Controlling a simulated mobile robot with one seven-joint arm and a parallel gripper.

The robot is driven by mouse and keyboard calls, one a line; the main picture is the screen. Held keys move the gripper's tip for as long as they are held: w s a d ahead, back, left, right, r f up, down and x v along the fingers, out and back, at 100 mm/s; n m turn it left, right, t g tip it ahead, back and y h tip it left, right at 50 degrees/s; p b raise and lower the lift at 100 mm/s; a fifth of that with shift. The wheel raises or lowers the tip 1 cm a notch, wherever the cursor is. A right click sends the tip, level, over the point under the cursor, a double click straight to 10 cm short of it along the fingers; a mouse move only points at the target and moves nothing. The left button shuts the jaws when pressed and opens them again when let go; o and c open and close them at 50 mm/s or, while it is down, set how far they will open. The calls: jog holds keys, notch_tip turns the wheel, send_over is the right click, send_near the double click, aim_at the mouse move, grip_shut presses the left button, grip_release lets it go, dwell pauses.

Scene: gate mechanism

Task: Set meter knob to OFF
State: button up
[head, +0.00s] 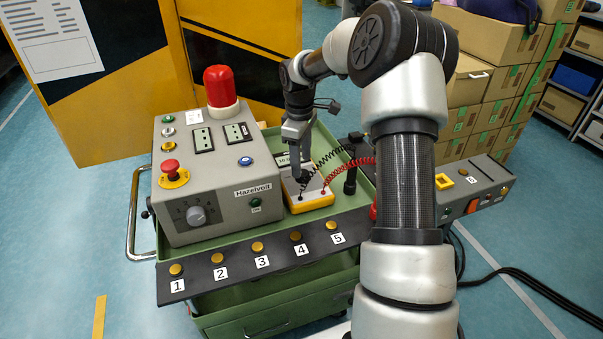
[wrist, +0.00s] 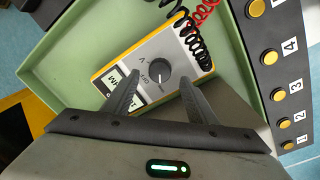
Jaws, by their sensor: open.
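The meter (head: 316,204) is a yellow-edged white box in the green tray of the cart. In the wrist view the meter (wrist: 121,45) lies tilted across the picture, with red and black coiled leads at its upper right. My gripper (wrist: 160,78) is open, with one fingertip on each side of the knob and visible gaps. In the head view my gripper (head: 298,174) covers the knob.
A grey Hazelvolt control box (head: 215,207) with a red lamp (head: 222,86) stands left of the meter. A black strip (head: 215,276) with numbered brass buttons runs along the front. A black post (head: 350,182) stands right of the meter. Boxes are stacked behind right.

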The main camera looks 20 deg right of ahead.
aim_at(303, 176)
jog(key=shift+w+f, duration=0.1)
jog(key=shift+f, duration=1.85)
jog(key=c, duration=1.1)
jog(key=shift+o, duration=0.2)
jog(key=m+p, duration=0.1)
jog(key=m, duration=0.4)
jog(key=shift+w+r+m+p, duration=0.1)
jog(key=shift+m+p, duration=0.2)
jog(key=shift+p, duration=0.05)
jog(key=m+p, duration=0.1)
jog(key=m, duration=0.5)
jog(key=shift+d+g, duration=0.15)
jog(key=shift+g, duration=0.25)
jog(key=shift+m+p, duration=0.3)
